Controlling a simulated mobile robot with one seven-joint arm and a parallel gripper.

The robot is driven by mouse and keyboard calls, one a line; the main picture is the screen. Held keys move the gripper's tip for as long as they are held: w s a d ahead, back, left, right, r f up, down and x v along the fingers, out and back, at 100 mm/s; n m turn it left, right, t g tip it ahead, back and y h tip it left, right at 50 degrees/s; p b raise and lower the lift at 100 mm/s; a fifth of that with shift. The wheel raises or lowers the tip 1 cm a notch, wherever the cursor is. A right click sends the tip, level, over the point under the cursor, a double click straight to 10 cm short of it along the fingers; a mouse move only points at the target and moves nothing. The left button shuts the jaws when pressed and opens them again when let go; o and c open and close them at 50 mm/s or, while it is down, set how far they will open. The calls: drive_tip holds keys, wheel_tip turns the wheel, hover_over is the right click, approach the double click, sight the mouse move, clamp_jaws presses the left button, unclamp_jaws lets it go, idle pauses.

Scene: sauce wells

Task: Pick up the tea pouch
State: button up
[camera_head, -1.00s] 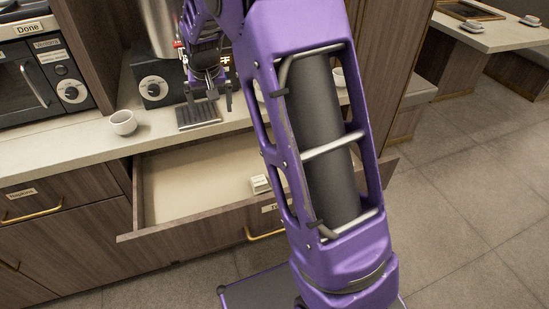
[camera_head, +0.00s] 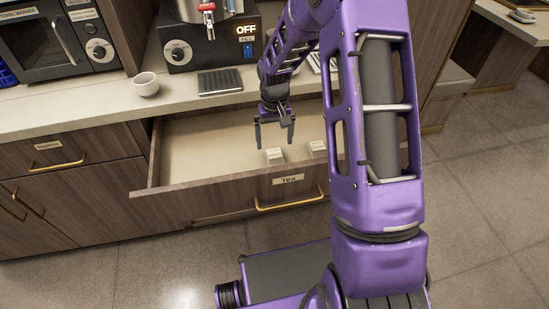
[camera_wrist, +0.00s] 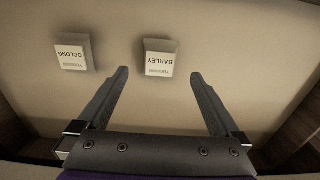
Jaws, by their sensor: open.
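Two small white tea pouches lie in the open drawer labelled Tea (camera_head: 289,180). In the wrist view one reads BARLEY (camera_wrist: 160,58) and the other reads OOLONG (camera_wrist: 73,54). In the head view one pouch (camera_head: 274,155) lies just below my gripper (camera_head: 275,147), and another pouch (camera_head: 318,147) lies to its right, close to my arm. My gripper, also in the wrist view (camera_wrist: 160,75), is open and empty above the drawer. The BARLEY pouch is between and beyond its fingertips; the OOLONG pouch is outside the left finger.
The drawer's wooden front and side walls (camera_head: 142,165) surround the pouches. A white cup (camera_head: 146,84), a dark drip tray (camera_head: 220,82) and a dispenser showing OFF (camera_head: 246,30) are on the counter above. The drawer's left part is bare.

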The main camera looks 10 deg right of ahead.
sight(274, 153)
wheel_tip(274, 153, down, 7)
drive_tip(key=shift+w+r+b, duration=0.1)
drive_tip(key=shift+b, duration=0.3)
drive_tip(key=c, duration=1.4)
